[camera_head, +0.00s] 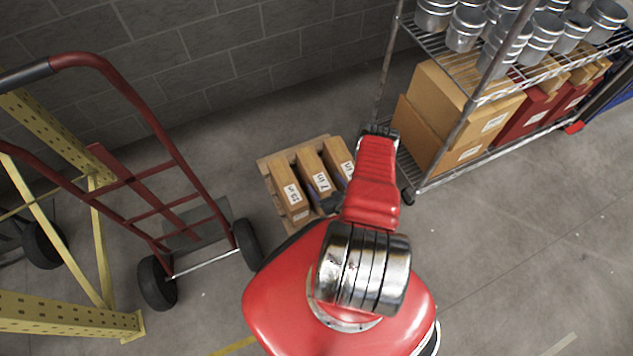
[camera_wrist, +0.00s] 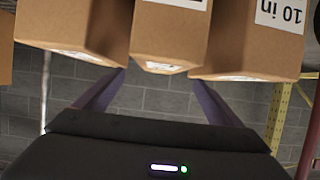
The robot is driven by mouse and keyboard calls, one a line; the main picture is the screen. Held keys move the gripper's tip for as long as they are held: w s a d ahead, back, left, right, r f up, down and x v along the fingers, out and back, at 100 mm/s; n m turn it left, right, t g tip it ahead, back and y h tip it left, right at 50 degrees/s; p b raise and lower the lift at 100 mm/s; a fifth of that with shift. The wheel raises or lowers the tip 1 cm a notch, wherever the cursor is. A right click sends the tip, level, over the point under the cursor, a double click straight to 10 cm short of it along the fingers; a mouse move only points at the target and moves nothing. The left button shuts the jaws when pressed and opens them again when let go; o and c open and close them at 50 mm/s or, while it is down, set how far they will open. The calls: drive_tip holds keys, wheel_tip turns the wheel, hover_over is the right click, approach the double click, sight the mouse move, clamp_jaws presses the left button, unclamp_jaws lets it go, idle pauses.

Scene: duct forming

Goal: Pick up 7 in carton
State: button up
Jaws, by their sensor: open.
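Three brown cartons stand side by side on a small wooden pallet (camera_head: 268,167) in the head view. The middle carton (camera_head: 312,165) has a white label that seems to read 7 in. It is also the middle carton in the wrist view (camera_wrist: 170,35), with its label cut off at the top edge. The left carton (camera_head: 287,183) appears in the wrist view at the right (camera_wrist: 255,50), with an upside-down 10 in label. My gripper (camera_wrist: 158,80) is open, its purple fingers reaching along either side of the middle carton. Whether they touch it is unclear.
The right carton (camera_head: 337,154) stands close beside the middle one, leaving narrow gaps. A red hand truck (camera_head: 170,165) stands left of the pallet. A wire shelf (camera_head: 470,100) with cans and boxes is on the right. A grey block wall (camera_head: 200,60) lies behind.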

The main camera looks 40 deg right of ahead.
sight(317, 172)
drive_tip(key=shift+x, duration=1.25)
drive_tip(key=shift+x, duration=2.65)
drive_tip(key=shift+c, duration=0.4)
drive_tip(key=c, duration=2.1)
drive_tip(key=shift+r, duration=0.1)
